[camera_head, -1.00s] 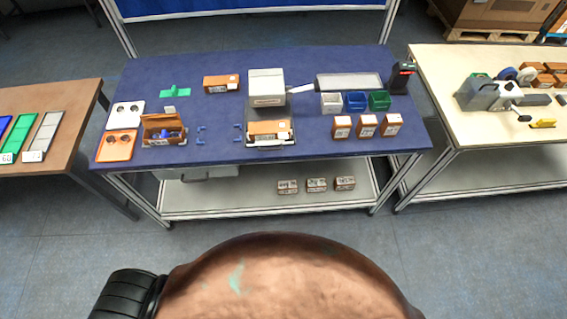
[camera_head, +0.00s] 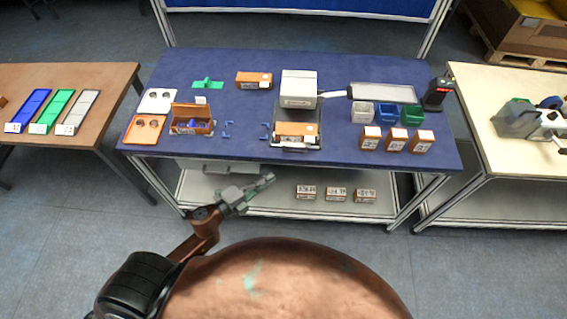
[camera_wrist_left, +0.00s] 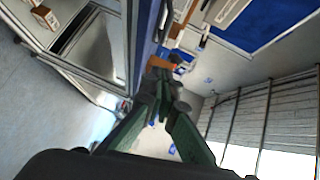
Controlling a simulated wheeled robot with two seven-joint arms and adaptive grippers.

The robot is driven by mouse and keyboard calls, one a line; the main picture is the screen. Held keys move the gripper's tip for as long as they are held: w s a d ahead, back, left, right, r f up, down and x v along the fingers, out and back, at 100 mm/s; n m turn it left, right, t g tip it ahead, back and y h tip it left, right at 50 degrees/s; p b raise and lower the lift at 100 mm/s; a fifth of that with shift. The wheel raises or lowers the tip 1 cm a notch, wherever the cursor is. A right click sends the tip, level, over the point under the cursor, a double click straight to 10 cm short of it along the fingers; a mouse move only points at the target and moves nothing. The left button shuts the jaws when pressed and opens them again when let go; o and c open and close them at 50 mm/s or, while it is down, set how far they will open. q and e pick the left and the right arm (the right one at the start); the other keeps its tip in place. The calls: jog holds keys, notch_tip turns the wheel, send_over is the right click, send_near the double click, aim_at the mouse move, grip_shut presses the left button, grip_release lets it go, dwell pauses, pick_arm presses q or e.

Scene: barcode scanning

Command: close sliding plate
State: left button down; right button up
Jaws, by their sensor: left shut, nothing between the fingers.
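A white box-shaped machine (camera_head: 298,89) stands at the back middle of the blue table. A sliding plate (camera_head: 296,147) sticks out at its front, toward the table's front edge, with an orange-brown box (camera_head: 296,130) lying on it. My left gripper (camera_head: 269,178) is in front of the table, below and left of the plate, apart from it. Its fingers are shut and empty. In the left wrist view the green-padded fingers (camera_wrist_left: 168,98) show close up, with the table's underside and edge beyond. My right gripper is not in view.
An open brown box (camera_head: 191,119) stands left of the plate, with blue corner marks between. Three small boxes and several coloured bins (camera_head: 385,112) are to the right. The lower shelf (camera_head: 250,194) holds more boxes. Side tables stand left and right.

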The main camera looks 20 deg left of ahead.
pick_arm(q)
jog(key=x, duration=0.4)
jog(key=a+x, duration=0.1)
jog(key=x, duration=0.3)
jog(key=w+x, duration=0.1)
jog(key=x, duration=0.3)
jog(key=shift+a+p, duration=0.3)
jog(key=shift+a, duration=0.1)
jog(key=shift+w+a+f, duration=0.1)
jog(key=shift+w+a, duration=0.05)
jog(key=shift+w, duration=0.3)
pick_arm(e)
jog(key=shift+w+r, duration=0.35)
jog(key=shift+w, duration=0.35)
